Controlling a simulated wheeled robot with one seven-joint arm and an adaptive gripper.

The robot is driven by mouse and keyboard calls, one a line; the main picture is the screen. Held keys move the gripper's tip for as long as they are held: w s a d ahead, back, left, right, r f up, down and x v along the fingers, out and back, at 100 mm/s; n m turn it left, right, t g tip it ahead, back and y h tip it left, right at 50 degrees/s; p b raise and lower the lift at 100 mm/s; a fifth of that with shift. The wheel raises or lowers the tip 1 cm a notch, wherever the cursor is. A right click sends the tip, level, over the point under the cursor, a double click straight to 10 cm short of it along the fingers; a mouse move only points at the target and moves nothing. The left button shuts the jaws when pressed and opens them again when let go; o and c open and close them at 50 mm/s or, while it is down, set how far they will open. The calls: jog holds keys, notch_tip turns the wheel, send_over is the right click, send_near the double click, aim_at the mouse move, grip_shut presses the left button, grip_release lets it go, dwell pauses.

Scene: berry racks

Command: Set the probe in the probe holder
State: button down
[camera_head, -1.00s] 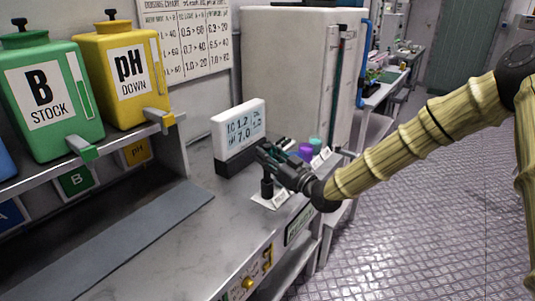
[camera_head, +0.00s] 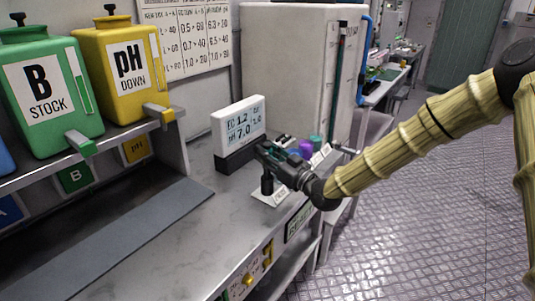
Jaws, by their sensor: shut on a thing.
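My gripper (camera_head: 264,153) is over the bench, just in front of the meter (camera_head: 238,128), and its jaws are shut on the probe. The probe (camera_head: 267,184) shows as a dark upright piece below the jaws, its upper part hidden by them. Below it is the probe holder (camera_head: 270,199), a small white labelled base on the bench. I cannot tell whether the probe is seated in the holder or just above it.
Purple (camera_head: 306,148) and teal (camera_head: 315,141) caps stand close behind my gripper. Green (camera_head: 50,90) and yellow (camera_head: 118,72) tanks sit on the raised shelf at left. The bench (camera_head: 140,240) is clear at front left.

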jog(key=shift+f, duration=0.15)
jog(key=c, duration=1.1)
grip_release()
jog(key=shift+o, duration=0.2)
jog(key=v, duration=1.2)
